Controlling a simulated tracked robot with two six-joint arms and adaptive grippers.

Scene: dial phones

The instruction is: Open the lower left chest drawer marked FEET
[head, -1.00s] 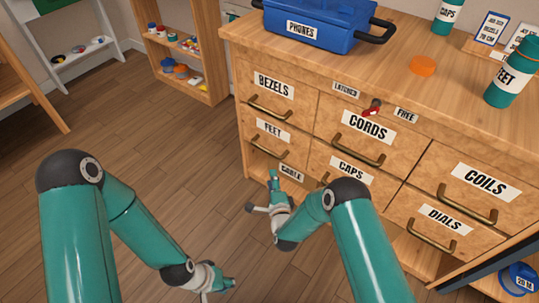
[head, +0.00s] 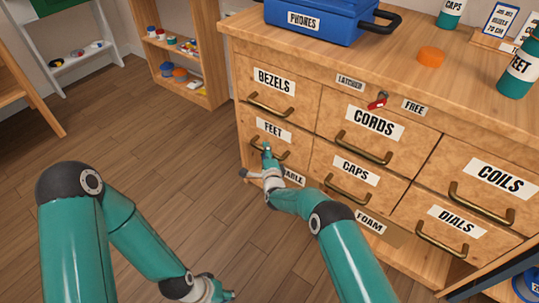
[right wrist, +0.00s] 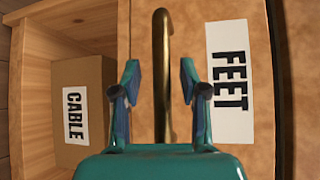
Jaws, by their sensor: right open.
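The FEET drawer (head: 250,133) is the lower left one of the chest, below BEZELS, and its front looks flush and closed. Its brass handle (right wrist: 162,60) runs upright in the right wrist view, beside the FEET label (right wrist: 230,82). My right gripper (right wrist: 160,78) is open, with the handle showing between its two fingers; I cannot tell whether either finger touches it. In the head view my right gripper (head: 267,150) partly covers the handle. My left gripper (head: 222,293) is low at the bottom edge, away from the chest, its fingers unclear.
A red latch (head: 378,101) sits between the LATCHED and FREE labels; its setting is unclear. Below the drawers is an open shelf with a CABLE box (right wrist: 85,110) and a FOAM box (head: 390,235). A blue PHONES case (head: 310,20) stands on top. The floor at left is free.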

